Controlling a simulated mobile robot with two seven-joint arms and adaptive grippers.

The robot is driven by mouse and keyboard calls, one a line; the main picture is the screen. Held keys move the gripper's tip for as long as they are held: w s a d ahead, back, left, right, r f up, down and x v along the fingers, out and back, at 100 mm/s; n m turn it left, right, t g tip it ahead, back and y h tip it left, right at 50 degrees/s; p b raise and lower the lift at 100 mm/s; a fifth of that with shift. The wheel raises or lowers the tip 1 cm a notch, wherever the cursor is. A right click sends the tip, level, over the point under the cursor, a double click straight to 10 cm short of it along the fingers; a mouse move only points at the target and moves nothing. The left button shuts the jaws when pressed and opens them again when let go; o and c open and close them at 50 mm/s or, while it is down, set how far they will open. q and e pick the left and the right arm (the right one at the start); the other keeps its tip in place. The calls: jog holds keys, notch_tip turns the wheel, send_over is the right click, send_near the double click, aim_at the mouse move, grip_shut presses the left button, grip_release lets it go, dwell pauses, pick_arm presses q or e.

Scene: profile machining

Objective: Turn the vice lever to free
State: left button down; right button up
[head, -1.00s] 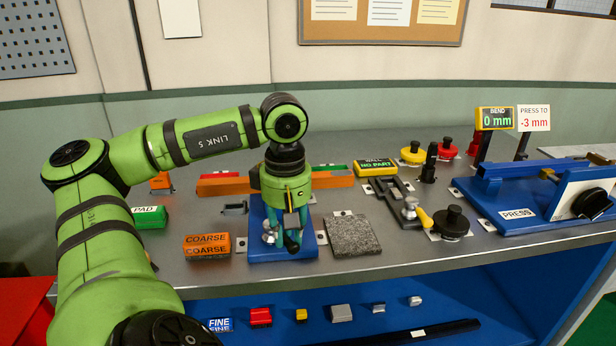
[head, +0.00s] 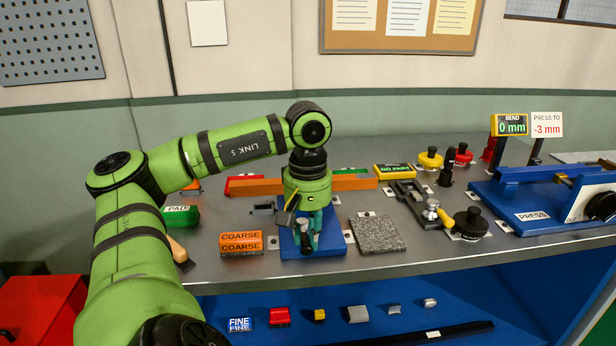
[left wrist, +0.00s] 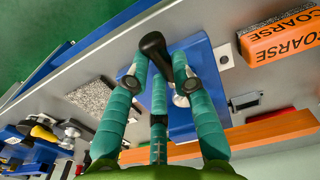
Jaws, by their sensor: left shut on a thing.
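The vice is a blue block and plate (head: 285,240) near the table's front edge, just right of the orange COARSE block. My left gripper (head: 308,246) points down over it, its teal fingers closed in around the vice lever. In the left wrist view the lever's black handle (left wrist: 153,44) sticks out between the fingertips of the gripper (left wrist: 160,80). The blue vice plate also shows there (left wrist: 196,55). The fingers hide much of the lever and its pivot. My right gripper is out of view.
Orange COARSE block (head: 241,243) sits left of the vice, and a grey granite slab (head: 377,233) sits right. A long orange bar (head: 350,183) lies behind. A clamp, knobs and the blue press (head: 520,208) stand further right.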

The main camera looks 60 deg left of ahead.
pick_arm(q)
jog(key=c, duration=1)
grip_release()
jog(key=shift+c, duration=0.2)
